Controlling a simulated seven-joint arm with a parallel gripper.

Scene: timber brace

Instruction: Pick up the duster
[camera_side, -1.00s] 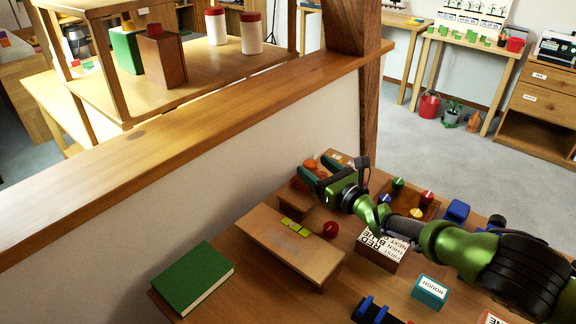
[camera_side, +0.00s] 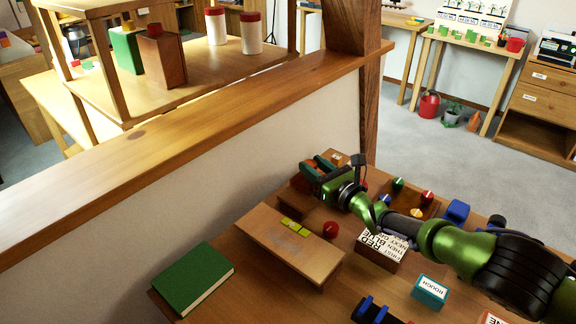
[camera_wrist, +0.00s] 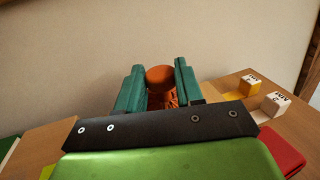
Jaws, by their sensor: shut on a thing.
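My gripper (camera_wrist: 160,90) has two teal fingers. They are shut on an orange, round-topped thing with a ridged lower part, which I take to be the duster (camera_wrist: 161,76). In the wrist view it sits between the fingers, and its lower end is hidden by the dark gripper bar. In the side view my gripper (camera_side: 312,172) is at the far end of the workbench by the low wall. There the fingers and wrist mostly hide the duster, and I cannot tell whether it is clear of the surface.
A raised wooden board (camera_side: 290,247) with yellow-green pieces stands nearer the camera. A green book (camera_side: 193,278) lies at left. The wall (camera_side: 240,175) runs close behind.

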